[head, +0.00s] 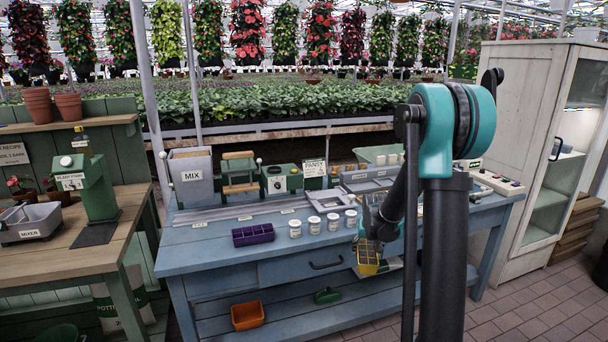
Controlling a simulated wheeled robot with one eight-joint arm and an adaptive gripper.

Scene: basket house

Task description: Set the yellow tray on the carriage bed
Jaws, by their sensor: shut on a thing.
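The yellow tray (368,266) is small and divided into cells. It appears in front of the blue bench's front edge, right of the drawer handle, with its cells facing me. My gripper (372,246) is shut on the tray's upper part; the fingertips are small and partly hidden by my arm. A grey rail (240,212) with small labels runs along the bench top, past a grey MIX hopper (191,178), a green roller frame (239,174) and a green unit with a dial (281,181). I cannot tell which part is the carriage bed.
On the blue bench (210,258) stand a purple tray (253,235) and several white jars (314,226). The lower shelf holds an orange bin (247,316) and a green object (327,296). A wooden table (60,258) is left; a white cabinet (520,150) is right.

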